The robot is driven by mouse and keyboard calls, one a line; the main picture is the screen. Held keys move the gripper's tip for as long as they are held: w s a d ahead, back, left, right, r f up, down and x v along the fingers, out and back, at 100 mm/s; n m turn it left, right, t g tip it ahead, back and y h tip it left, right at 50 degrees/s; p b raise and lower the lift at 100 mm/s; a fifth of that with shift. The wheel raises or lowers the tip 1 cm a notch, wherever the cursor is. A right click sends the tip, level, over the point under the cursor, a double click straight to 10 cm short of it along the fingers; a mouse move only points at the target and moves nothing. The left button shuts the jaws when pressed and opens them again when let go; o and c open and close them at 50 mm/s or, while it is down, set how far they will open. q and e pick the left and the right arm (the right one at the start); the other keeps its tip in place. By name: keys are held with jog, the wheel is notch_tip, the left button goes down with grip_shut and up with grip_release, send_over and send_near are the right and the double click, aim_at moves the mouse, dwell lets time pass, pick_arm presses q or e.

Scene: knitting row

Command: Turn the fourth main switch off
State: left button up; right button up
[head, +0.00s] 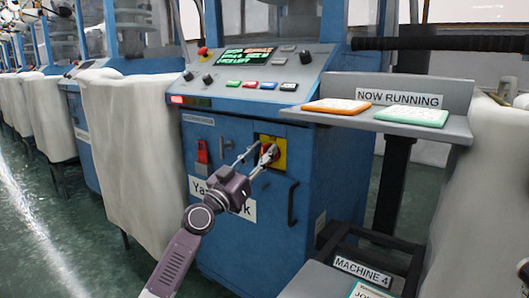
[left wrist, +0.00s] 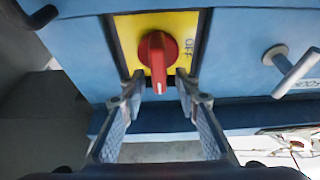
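The main switch is a red rotary knob (left wrist: 158,60) on a yellow plate (left wrist: 128,32) on the blue cabinet front. In the left wrist view its grip bar and white mark point down, and the letters OFF stand on the plate to the right. In the head view the yellow plate (head: 280,158) is partly hidden by my left gripper (head: 262,153). My left gripper, also in the left wrist view (left wrist: 160,85), is open, its fingertips apart on either side of the grip bar's lower end. Contact cannot be told. My right gripper is not in view.
A MACHINE 4 sign (head: 363,271) stands at the lower right. A black door handle (head: 292,203) and a red-topped fitting (head: 203,151) flank the switch. A grey shelf (head: 455,93) with two cards juts out above right. White fabric (head: 135,150) hangs at left.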

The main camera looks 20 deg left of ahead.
pick_arm(q)
jog(key=shift+w+d+r, duration=0.2)
jog(key=shift+w+r, duration=0.05)
jog(key=shift+w, duration=0.25)
